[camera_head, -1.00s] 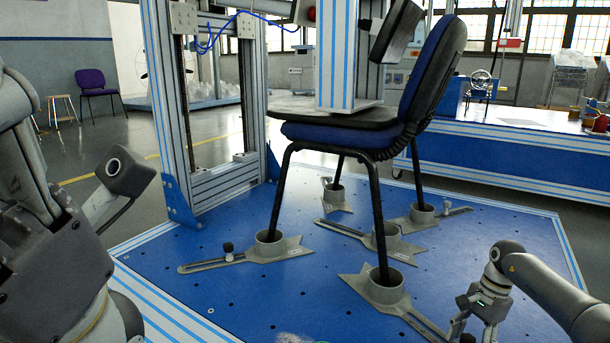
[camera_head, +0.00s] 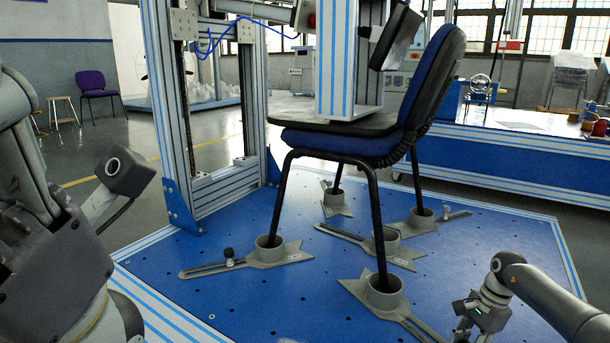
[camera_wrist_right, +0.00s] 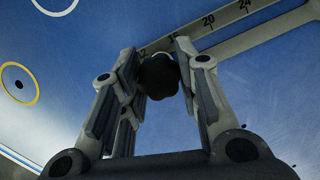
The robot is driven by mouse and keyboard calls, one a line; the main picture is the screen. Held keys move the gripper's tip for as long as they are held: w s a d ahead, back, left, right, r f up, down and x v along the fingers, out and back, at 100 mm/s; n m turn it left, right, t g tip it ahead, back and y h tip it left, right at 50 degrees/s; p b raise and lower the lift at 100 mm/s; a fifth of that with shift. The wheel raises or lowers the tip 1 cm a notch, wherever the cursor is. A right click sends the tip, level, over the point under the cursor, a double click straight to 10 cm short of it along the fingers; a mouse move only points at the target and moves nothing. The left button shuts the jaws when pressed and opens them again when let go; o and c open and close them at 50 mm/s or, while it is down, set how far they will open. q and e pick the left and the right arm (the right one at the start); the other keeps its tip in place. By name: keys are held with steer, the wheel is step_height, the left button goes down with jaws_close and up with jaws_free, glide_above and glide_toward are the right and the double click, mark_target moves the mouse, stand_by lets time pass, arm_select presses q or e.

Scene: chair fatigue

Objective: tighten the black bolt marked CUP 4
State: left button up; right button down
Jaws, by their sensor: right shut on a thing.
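My right gripper (camera_wrist_right: 158,72) is shut on a dark, lobed bolt knob (camera_wrist_right: 158,78), which sits between its fingertips in the right wrist view. The knob is over a slotted metal arm (camera_wrist_right: 235,42) with scale numbers. In the head view my right gripper (camera_head: 470,332) is at the bottom edge, by the slotted arm of the front cup (camera_head: 384,290); its fingertips and the knob are hidden or cut off there. A chair leg stands in that cup. No CUP 4 mark is readable. My left arm is at the left, its fingers out of view.
The blue-and-black chair (camera_head: 345,135) stands on the blue platform (camera_head: 285,310) with legs in metal cups. Another black knob (camera_head: 228,256) is on the left cup's arm. An aluminium frame (camera_head: 170,100) rises behind. A yellow ring (camera_wrist_right: 20,83) lies on the blue surface.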

steer(key=shift+s+r+m+p, duration=0.1)
steer(key=shift+s+m+p, duration=0.05)
steer(key=shift+m+p, duration=0.7)
steer(key=shift+m, duration=0.25)
steer(key=c, duration=1.1)
jaws_free()
steer(key=shift+t, duration=0.3)
